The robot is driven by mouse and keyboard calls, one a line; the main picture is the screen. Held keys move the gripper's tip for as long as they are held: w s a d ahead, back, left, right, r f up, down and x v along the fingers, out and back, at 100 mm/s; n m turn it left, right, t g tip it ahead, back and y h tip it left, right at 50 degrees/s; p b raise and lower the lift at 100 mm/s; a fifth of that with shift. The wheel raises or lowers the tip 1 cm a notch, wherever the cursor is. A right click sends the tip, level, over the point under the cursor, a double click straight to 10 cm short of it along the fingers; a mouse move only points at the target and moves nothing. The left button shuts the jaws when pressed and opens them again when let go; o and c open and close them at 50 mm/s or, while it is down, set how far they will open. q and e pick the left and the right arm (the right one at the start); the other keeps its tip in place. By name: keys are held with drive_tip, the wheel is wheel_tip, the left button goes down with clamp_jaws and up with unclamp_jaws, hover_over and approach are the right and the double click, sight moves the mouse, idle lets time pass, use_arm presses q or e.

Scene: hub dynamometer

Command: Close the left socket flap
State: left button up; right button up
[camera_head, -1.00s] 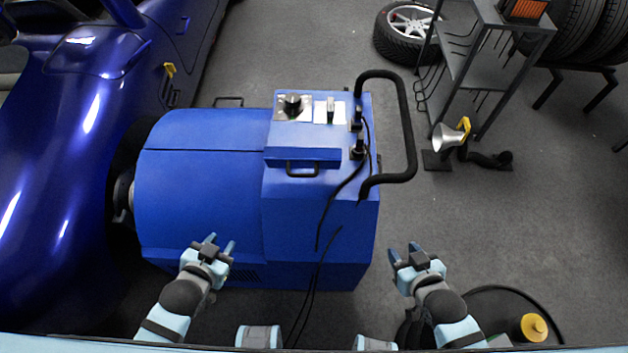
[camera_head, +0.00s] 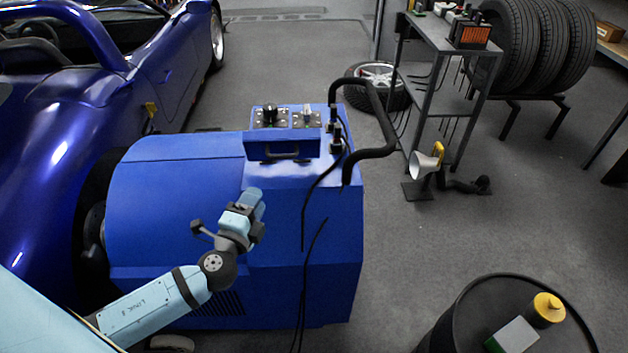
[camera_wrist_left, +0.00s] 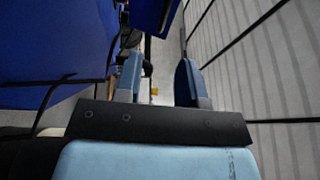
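The blue dynamometer cabinet (camera_head: 200,190) stands beside the blue car. Its top carries a left metal plate (camera_head: 262,124) with a dark fitting and a right metal plate (camera_head: 310,121) with a small upright part. I cannot tell at this size which part is the left socket flap, or how far open it is. My left gripper (camera_head: 257,203) is in front of the cabinet, below the drawer-like front with a black handle (camera_head: 281,156). In the left wrist view its two fingers (camera_wrist_left: 158,80) are apart with nothing between them. My right gripper is out of view.
A black bent push bar (camera_head: 385,125) and hanging black cables (camera_head: 305,225) are at the cabinet's right. A lamp (camera_head: 424,165) and a shelf cart (camera_head: 440,90) stand farther right. A black drum (camera_head: 470,300) stands at the lower right. Floor between is clear.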

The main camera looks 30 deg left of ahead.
sight(281, 158)
use_arm(q)
drive_tip(key=shift+m, duration=0.3)
drive_tip(key=w, duration=0.4)
drive_tip(key=w+a+r+p, duration=0.1)
drive_tip(key=w, duration=0.9)
drive_tip(key=shift+a+r+p, duration=0.15)
drive_tip(key=shift+r+p, duration=0.2)
clamp_jaws()
